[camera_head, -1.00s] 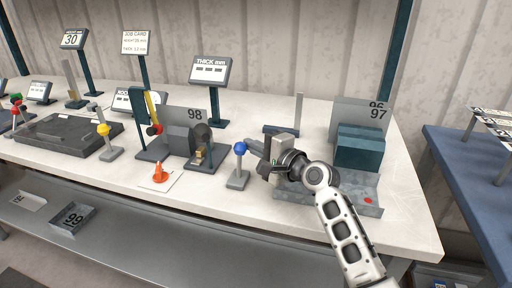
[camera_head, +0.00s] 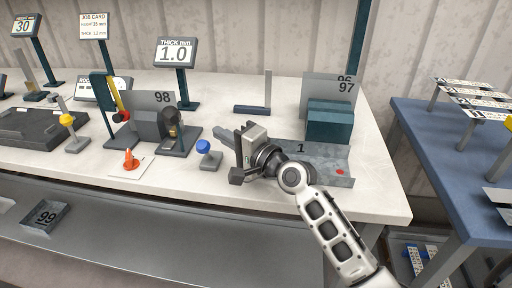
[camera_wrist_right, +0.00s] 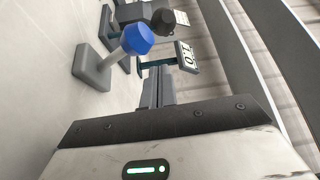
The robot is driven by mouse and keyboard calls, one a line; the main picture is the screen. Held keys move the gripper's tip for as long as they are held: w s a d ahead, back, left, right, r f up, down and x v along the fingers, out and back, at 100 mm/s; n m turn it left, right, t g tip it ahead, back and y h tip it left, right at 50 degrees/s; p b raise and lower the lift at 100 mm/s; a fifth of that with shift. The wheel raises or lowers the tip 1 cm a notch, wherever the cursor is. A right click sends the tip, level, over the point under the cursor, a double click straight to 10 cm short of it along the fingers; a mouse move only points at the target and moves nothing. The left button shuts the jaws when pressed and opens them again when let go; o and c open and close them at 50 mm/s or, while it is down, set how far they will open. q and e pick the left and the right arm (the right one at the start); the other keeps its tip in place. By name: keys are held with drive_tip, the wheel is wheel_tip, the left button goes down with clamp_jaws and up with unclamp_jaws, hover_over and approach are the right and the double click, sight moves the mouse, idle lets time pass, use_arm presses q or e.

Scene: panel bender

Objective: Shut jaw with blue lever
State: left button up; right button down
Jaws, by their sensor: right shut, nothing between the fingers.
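The blue lever (camera_head: 203,146) has a blue knob on a short stalk over a grey base (camera_head: 210,162). It leans toward the front of the bench. The right wrist view shows the blue knob (camera_wrist_right: 137,38) and its slanted stalk. My right gripper (camera_head: 219,132) is shut and empty, just behind and right of the knob and apart from it. Its closed fingers show in the wrist view (camera_wrist_right: 157,88). The grey device with a dark round part (camera_head: 171,116), left of the lever, may hold the jaw; I cannot tell its gap. My left gripper is out of view.
The thickness display (camera_head: 176,52) reads 1.0. A yellow-knobbed lever (camera_head: 68,120) is farther left.

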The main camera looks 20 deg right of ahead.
drive_tip(key=b+v, duration=0.2)
drive_tip(key=v, duration=1.1)
drive_tip(key=shift+f, duration=0.15)
drive_tip(key=shift+s+d, duration=0.15)
drive_tip(key=shift+s, duration=0.2)
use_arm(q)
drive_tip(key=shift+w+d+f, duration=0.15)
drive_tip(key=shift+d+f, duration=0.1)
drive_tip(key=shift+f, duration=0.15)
use_arm(e)
drive_tip(key=shift+s+d, duration=0.15)
drive_tip(key=shift+s, duration=0.15)
